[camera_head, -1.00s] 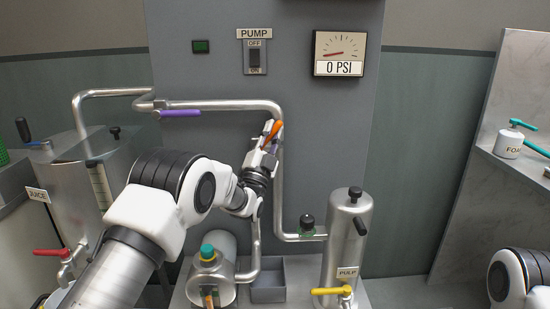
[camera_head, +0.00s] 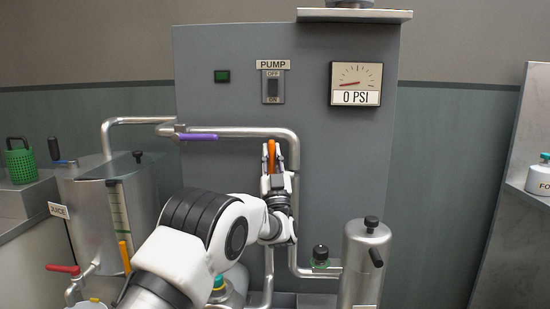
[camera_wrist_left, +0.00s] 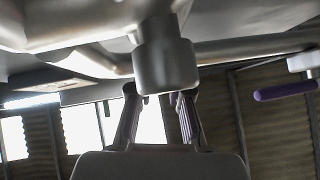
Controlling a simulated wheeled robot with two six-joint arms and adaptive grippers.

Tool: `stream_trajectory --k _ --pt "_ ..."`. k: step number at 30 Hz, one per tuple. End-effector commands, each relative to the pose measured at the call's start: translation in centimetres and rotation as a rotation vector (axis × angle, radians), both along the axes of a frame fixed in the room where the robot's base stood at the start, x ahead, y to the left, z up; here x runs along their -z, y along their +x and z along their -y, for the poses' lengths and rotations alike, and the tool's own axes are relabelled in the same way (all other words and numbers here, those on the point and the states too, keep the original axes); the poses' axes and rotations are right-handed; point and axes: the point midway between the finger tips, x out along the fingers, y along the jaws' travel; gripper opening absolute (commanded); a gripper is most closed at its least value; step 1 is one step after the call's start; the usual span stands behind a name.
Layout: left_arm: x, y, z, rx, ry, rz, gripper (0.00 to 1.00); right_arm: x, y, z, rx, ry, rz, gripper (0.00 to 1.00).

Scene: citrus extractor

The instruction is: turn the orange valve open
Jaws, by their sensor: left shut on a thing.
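The orange valve handle (camera_head: 271,155) stands nearly upright beside the vertical steel pipe, just below the pipe's upper bend. My left gripper (camera_head: 273,180) is shut on the orange valve handle, whose upper part shows above the fingers. In the left wrist view, the two fingers (camera_wrist_left: 160,112) reach up to either side below a grey metal cylinder (camera_wrist_left: 165,65). The orange handle itself cannot be seen there. My right gripper is not in view.
A purple handle (camera_head: 199,137) sits on the horizontal pipe to the left, and also shows in the wrist view (camera_wrist_left: 285,90). The pump switch (camera_head: 272,86) and the gauge (camera_head: 356,84), reading 0 PSI, are above. The pulp cylinder (camera_head: 364,262) stands at the lower right.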

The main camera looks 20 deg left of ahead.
Motion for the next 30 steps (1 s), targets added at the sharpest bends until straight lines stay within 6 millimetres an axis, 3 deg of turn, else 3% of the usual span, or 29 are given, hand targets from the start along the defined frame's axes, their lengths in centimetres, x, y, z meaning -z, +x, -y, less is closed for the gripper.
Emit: stream_trajectory --k 13,14,15,16,25,30 --pt "0.3 0.0 -0.1 0.000 -0.011 -0.002 0.00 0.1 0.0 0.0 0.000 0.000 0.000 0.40" --pt "0.3 0.0 -0.1 0.000 -0.011 -0.002 0.28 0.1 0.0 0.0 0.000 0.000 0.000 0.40" --pt "0.3 0.0 -0.1 -0.001 -0.011 -0.002 0.43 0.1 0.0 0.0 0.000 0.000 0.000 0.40" --pt "0.3 0.0 -0.1 0.000 -0.010 -0.001 0.45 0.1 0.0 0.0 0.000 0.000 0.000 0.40" --pt "0.2 -0.1 0.0 0.000 -0.009 0.000 0.45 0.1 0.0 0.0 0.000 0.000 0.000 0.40" --pt "1.7 -1.4 0.7 -0.001 -0.009 -0.003 0.45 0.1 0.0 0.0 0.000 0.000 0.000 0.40"
